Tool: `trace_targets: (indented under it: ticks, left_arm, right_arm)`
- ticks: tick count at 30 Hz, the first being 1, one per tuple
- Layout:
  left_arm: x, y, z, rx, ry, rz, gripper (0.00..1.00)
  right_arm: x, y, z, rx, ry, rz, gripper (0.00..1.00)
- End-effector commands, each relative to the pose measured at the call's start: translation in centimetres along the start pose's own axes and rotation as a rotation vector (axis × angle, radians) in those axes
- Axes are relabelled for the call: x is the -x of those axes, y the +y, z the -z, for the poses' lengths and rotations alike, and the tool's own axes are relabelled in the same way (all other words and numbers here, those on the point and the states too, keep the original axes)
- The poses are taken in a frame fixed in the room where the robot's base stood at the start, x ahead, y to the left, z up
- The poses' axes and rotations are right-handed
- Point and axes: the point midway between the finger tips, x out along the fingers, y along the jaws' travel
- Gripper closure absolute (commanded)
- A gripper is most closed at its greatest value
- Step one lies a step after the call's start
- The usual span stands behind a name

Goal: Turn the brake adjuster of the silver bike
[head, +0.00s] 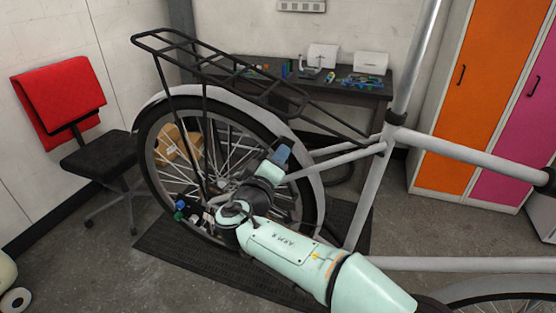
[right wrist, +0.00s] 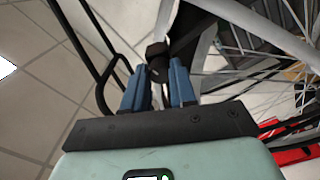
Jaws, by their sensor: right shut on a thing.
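The silver bike (head: 330,163) stands across the head view, its rear wheel (head: 222,160) at the left. My right gripper (head: 281,156) reaches in from the lower right, beside the rear wheel and below the rack. In the right wrist view its two blue fingers (right wrist: 158,72) close on a small dark knob, the brake adjuster (right wrist: 157,50), near a pale bike tube. In the head view the adjuster is hidden behind the gripper. My left gripper is not in view.
A black rack (head: 215,68) sits over the rear wheel. A workbench (head: 355,88) with small items stands behind, a red and black chair (head: 95,150) at the left, orange and pink lockers (head: 478,95) at the right. The bike stands over a dark mat (head: 165,250).

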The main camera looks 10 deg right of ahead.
Motion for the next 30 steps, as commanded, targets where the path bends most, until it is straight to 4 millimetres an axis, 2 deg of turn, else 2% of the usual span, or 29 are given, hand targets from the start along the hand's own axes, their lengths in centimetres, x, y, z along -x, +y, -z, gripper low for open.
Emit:
trace_targets:
  ticks: [30]
  left_arm:
    - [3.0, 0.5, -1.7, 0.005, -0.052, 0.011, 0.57]
  right_arm:
    - [0.1, 0.2, 0.2, 0.931, 0.0, 0.002, 1.0]
